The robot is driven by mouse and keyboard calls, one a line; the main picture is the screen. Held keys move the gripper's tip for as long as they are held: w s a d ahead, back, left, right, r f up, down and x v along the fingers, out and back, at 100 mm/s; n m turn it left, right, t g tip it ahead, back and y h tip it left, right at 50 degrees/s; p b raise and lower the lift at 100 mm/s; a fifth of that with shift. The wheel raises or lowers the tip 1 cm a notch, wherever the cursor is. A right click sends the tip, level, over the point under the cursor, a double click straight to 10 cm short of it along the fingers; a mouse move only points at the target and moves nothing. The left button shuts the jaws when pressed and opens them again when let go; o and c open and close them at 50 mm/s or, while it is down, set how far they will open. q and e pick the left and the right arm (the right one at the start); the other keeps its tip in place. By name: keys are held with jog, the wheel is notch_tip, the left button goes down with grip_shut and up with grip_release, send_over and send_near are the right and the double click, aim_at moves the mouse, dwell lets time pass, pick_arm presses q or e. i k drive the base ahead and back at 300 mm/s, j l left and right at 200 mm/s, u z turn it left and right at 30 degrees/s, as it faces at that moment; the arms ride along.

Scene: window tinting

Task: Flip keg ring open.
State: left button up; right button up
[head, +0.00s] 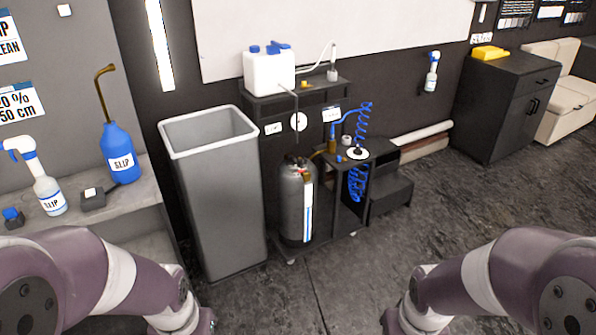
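A dark grey keg (297,203) stands upright on a low black cart. It has a white and blue label strip on its side. Its top fitting (299,165) has small red and brass-coloured parts, but the ring is too small to make out, so I cannot tell its state. My two arms come in from the lower left and lower right. Both grippers are below the picture edge and out of view. Nothing of mine touches the keg.
A tall grey bin (215,185) stands just left of the keg. The black cart (345,195) holds a white canister (268,73) and a blue coiled hose (363,122). A ledge with slip bottles (121,155) is at left. A dark cabinet (505,105) stands right. The floor in front is clear.

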aim_at(304, 170)
jog(key=i+j+z, duration=0.15)
jog(key=i, duration=3)
